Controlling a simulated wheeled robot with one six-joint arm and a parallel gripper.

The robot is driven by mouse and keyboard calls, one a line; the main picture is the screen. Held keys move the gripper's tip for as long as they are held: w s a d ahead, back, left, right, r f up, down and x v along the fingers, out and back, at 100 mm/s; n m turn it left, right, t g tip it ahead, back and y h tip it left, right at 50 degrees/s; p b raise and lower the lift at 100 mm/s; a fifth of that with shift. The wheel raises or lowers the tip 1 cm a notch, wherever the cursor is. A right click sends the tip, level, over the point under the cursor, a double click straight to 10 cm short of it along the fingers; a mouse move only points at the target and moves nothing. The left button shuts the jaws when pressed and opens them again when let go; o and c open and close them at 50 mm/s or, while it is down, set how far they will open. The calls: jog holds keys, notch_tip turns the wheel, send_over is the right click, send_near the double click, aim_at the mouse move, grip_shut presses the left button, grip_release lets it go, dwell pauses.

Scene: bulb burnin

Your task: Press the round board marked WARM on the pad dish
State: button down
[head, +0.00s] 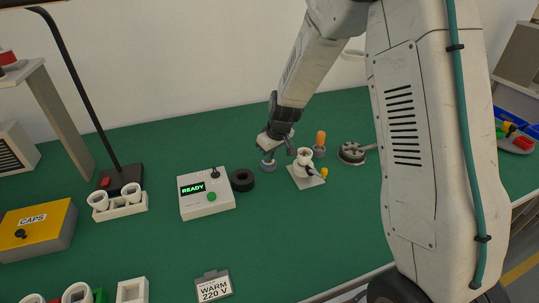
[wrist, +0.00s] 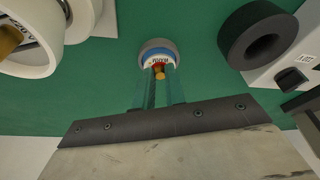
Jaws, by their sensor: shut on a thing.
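My gripper (wrist: 160,82) is shut on a small round board (wrist: 157,63) with a white face marked WARM and a red and yellow part on it. The board sits over the pad dish (wrist: 145,45), a round grey-rimmed dish with a blue pad; I cannot tell whether the two touch. In the head view my gripper (head: 268,154) points down at the pad dish (head: 268,167), and the board is too small to make out. A clip sign (head: 213,288) at the front reads WARM 220 V.
A tester box (head: 206,200) showing READY and a black ring (head: 243,180) stand left of the dish. Close on its right are a white stand (head: 306,175) with a cup, an orange-handled tool (head: 320,140) and a grey metal disc (head: 352,152).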

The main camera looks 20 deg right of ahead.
aim_at(270, 162)
jog(key=shift+f, duration=0.6)
dwell(1.6)
jog(key=shift+r, duration=0.1)
jog(key=shift+r, duration=2.45)
